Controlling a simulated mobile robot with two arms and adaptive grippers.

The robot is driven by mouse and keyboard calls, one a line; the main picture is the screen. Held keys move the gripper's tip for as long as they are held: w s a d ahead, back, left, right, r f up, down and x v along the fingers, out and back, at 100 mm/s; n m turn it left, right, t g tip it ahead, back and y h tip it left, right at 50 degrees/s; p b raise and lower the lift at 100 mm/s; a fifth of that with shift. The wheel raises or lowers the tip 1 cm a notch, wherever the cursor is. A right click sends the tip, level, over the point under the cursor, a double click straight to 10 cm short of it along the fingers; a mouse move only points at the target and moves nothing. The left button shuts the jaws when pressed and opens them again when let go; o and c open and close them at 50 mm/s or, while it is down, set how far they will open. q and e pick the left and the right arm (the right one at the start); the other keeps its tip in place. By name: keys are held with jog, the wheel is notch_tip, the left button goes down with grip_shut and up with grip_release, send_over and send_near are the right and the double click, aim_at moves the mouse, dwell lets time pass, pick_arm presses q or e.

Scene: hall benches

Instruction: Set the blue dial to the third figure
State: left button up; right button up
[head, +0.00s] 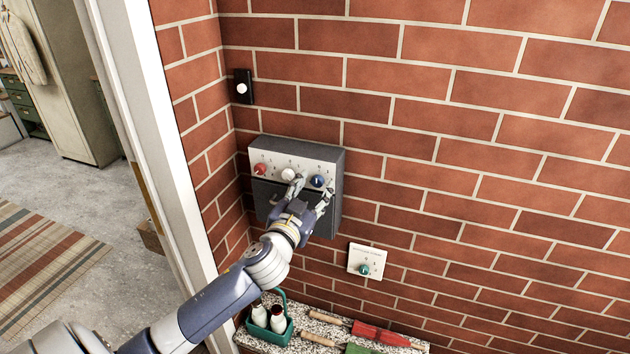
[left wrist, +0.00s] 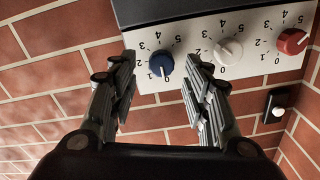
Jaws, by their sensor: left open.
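The blue dial (head: 318,181) is the rightmost of three round dials on a grey wall box (head: 345,175) in the head view. In the left wrist view, which shows the panel upside down, the blue dial (left wrist: 160,66) lies between my left gripper's fingers, with a gap on both sides. Its white mark points downward in that picture; the small figures around it are partly readable, and I cannot tell the exact setting. My left gripper (head: 312,191) is open and empty in front of the box. My right gripper is not in view.
A white dial (head: 288,174) and a red dial (head: 260,169) sit beside the blue one. A white plate with a green knob (head: 364,270) is below right. A doorway opens at left.

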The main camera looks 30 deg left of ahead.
pick_arm(q)
jog(key=shift+x, duration=0.8)
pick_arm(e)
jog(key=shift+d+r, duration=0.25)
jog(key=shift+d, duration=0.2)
pick_arm(q)
jog(key=shift+s, duration=0.1)
grip_shut()
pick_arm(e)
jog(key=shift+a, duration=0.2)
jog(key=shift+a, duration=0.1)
